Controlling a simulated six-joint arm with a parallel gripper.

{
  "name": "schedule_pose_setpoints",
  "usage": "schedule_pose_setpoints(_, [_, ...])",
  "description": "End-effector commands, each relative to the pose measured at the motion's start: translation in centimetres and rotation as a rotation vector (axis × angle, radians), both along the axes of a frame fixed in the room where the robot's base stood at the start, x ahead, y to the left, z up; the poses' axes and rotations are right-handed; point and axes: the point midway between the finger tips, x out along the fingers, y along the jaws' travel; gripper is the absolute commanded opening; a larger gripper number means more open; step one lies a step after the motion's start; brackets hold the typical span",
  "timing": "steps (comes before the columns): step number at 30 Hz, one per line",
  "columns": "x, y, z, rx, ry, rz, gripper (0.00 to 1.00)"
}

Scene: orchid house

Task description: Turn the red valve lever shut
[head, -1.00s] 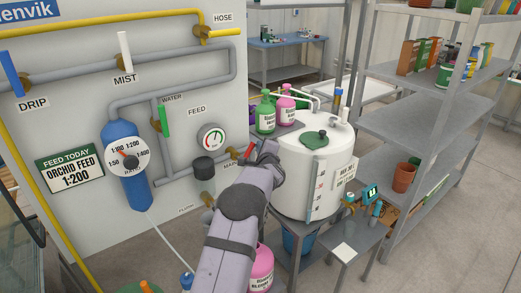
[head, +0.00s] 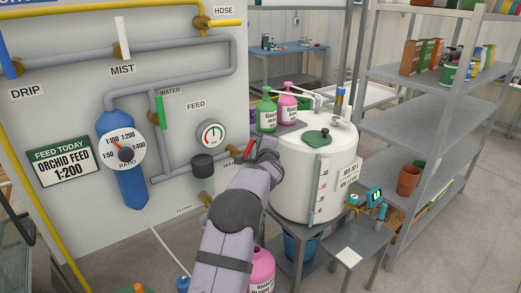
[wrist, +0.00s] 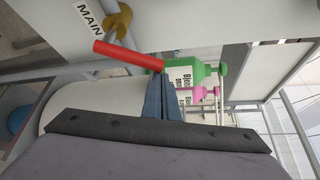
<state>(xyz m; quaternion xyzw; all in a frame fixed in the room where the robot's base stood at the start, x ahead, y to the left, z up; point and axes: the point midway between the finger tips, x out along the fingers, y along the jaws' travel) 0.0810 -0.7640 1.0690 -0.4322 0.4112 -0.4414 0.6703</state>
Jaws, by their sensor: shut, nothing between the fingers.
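The red valve lever (head: 249,148) is on the panel's lower pipe, beside the MAIN label, partly hidden by my gripper in the head view. In the wrist view the lever (wrist: 128,56) runs from the brass valve (wrist: 119,22) area, slanting down to the right, with its free end close to my fingertips. My gripper (head: 266,144) is shut and empty, just right of the lever. In the wrist view the fingers of my gripper (wrist: 163,82) are together at the lever's end; I cannot tell whether they touch it.
A white tank (head: 292,185) with a green cap stands right of my gripper. A green bottle (head: 266,114) and a pink bottle (head: 288,104) stand behind it. A round gauge (head: 211,135) and black knob (head: 203,165) are left on the panel. Grey shelving (head: 425,125) is at right.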

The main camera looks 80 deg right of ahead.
Motion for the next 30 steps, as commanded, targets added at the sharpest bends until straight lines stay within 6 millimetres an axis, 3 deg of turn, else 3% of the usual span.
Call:
schedule_pose_setpoints(6, [0.5, 0.3, -0.5, -0.042, 0.037, 0.003, 0.00])
schedule_pose_setpoints(30, [1.9, 1.8, 0.5, -0.229, 0.223, 0.004, 0.00])
